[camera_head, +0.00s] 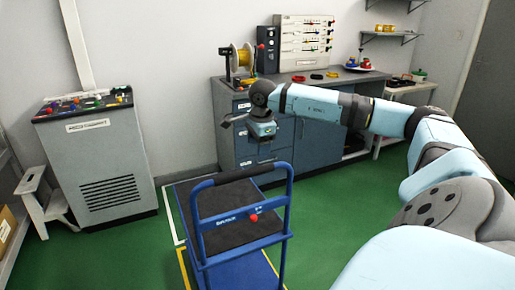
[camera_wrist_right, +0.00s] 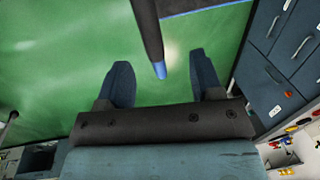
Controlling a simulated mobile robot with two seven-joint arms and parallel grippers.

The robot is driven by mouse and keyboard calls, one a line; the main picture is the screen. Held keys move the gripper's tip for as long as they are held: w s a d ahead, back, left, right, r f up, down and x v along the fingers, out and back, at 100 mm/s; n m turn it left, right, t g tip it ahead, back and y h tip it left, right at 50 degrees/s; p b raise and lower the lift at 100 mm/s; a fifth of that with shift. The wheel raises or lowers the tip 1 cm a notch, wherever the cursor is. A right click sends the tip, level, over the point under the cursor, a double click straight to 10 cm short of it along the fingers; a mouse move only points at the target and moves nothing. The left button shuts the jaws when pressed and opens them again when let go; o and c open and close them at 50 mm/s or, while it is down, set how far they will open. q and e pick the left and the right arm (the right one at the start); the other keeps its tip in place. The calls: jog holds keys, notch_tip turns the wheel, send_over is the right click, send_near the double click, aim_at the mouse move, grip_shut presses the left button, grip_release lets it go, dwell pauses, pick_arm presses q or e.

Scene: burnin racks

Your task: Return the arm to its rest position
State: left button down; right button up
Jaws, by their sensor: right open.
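My right arm (camera_head: 318,103) reaches in from the right side of the head view, stretched out toward the workbench. Its gripper (camera_head: 232,121) hangs at the arm's far end, in front of the grey drawers and above the far end of the blue cart. In the right wrist view the two fingers of the right gripper (camera_wrist_right: 166,84) are spread apart with nothing held between them. Green floor and a dark bar with a blue tip show beyond the fingers. My left gripper is not in view.
A blue platform cart (camera_head: 240,198) with a push handle stands on the green floor below the arm. A workbench (camera_head: 310,143) with drawers is behind, carrying a yellow spool (camera_head: 241,58) and a panel (camera_head: 305,44). A grey cabinet (camera_head: 95,160) stands left. Floor between cabinet and cart is clear.

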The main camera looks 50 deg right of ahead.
jog(key=r, duration=0.5)
jog(key=shift+s+a, duration=0.2)
jog(key=shift+s, duration=0.15)
